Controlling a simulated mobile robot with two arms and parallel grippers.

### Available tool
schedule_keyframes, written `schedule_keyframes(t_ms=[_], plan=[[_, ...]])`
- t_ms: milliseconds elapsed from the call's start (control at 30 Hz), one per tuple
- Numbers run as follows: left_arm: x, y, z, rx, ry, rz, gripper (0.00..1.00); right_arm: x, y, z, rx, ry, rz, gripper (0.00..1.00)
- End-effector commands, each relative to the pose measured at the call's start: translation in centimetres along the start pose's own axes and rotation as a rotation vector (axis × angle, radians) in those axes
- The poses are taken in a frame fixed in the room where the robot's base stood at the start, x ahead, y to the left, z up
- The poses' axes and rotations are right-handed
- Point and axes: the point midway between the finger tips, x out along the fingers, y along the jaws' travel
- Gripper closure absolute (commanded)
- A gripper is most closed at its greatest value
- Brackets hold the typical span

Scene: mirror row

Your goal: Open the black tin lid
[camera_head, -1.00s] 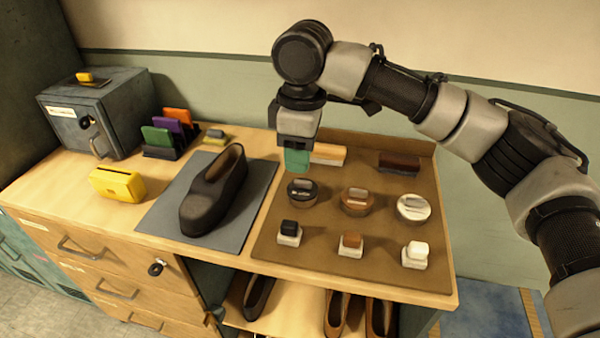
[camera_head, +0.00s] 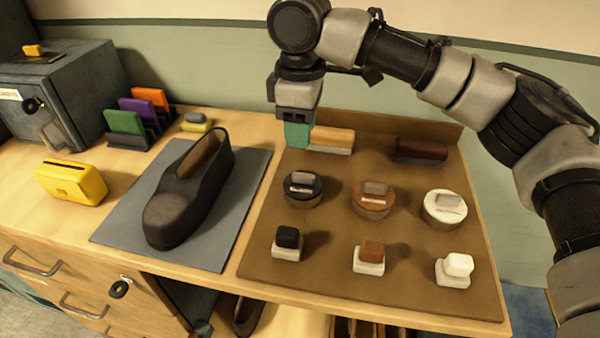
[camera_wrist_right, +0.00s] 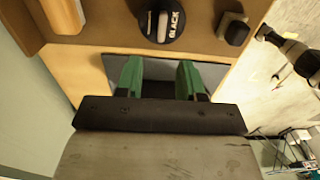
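The black tin (camera_head: 304,197) stands on the brown mat, at the left of a row of three round tins. Its black lid (camera_head: 303,183) has a raised grip and appears to be on. In the right wrist view the lid (camera_wrist_right: 172,35) shows at the top, with the word BLACK on it. My right gripper (camera_head: 297,135) points down, above and behind the black tin in the head view. Its green fingers (camera_wrist_right: 160,80) are apart with nothing between them, clear of the lid. My left gripper is not in view.
A brown tin (camera_head: 373,203) and a white tin (camera_head: 443,213) stand to the right. Small blocks with black, brown and white tops sit in front. Two brushes (camera_head: 333,140) (camera_head: 421,150) lie behind. A dark shoe (camera_head: 185,195) rests on a grey mat at left.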

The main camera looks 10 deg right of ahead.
Motion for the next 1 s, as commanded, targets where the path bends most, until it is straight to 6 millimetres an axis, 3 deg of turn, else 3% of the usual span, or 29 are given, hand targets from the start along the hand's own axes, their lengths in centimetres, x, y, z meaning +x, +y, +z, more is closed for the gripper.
schedule_keyframes(t_ms=[300, 500, 933, 1000], plan=[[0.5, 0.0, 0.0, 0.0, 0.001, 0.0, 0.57, 5.9, 0.0, 0.1, 0.0, -0.002, -0.002, 0.62], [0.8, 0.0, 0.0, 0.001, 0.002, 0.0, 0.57, 8.7, 0.0, 0.0, 0.0, -0.001, -0.001, 0.62], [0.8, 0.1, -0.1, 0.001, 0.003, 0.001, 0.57, 9.8, 0.0, 0.0, 0.0, 0.001, 0.0, 0.62], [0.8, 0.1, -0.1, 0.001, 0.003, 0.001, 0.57, 9.8, 0.0, 0.0, 0.0, 0.001, 0.0, 0.71]])
